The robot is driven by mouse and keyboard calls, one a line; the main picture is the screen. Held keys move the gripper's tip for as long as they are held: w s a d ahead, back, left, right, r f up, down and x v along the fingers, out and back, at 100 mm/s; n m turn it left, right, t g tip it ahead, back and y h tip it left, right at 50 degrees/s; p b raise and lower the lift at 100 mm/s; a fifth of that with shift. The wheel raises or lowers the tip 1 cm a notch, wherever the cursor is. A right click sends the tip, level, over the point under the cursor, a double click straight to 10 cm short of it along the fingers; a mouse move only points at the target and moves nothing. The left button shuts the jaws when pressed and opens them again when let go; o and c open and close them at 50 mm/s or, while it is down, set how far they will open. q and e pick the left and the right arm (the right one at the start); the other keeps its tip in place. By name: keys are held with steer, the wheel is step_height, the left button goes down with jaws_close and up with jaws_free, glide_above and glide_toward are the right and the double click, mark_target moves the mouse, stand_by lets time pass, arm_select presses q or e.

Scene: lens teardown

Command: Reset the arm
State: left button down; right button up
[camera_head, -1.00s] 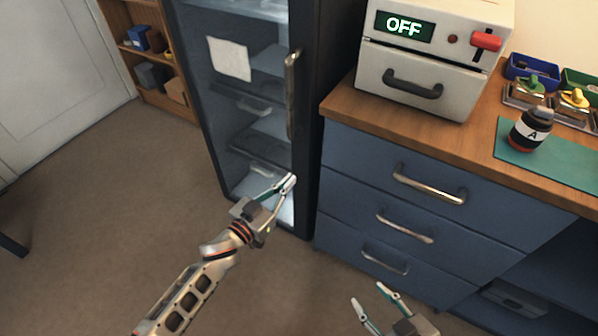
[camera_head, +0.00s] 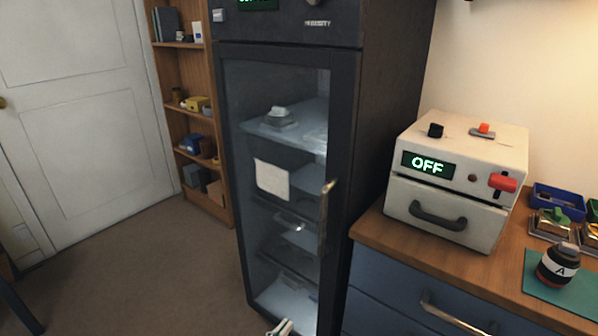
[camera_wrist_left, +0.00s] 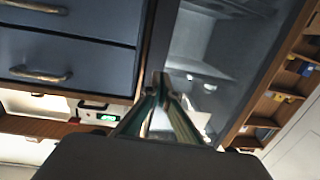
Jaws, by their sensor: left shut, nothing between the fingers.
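My left gripper (camera_head: 281,328) shows only as fingertips at the bottom edge of the head view, in front of the lower part of the glass-door cabinet. In the left wrist view its fingers (camera_wrist_left: 162,84) come together at the tips, shut and empty. Beyond them the wrist view shows the cabinet's glass door (camera_wrist_left: 215,50) and the blue drawers (camera_wrist_left: 75,55). The rest of my left arm is out of the head view. My right gripper is in neither view now.
The dark cabinet (camera_head: 390,110) has a closed glass door with a vertical handle (camera_head: 326,215). A box reading OFF (camera_head: 405,195) stands on the wooden counter (camera_head: 385,236). A bottle marked A (camera_head: 558,264) stands on a green mat (camera_head: 552,290). Open floor (camera_head: 150,280) lies left.

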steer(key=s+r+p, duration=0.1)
steer(key=p, duration=0.3)
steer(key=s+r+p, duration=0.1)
steer(key=p, duration=0.2)
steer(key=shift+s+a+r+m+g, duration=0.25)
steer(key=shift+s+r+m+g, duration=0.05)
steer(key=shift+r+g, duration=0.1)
arm_select(q)
steer(key=s+a+f+n+g+y, duration=0.1)
steer(key=s+a+y, duration=0.2)
steer(key=s+a, duration=0.5)
steer(key=s+a+n+g+y, duration=0.1)
steer(key=s+a+y, duration=0.3)
steer(key=s, duration=1.2)
steer(key=a+g, duration=0.1)
steer(key=a, duration=0.3)
steer(key=shift+f+g, duration=0.3)
steer(key=shift+f, duration=0.05)
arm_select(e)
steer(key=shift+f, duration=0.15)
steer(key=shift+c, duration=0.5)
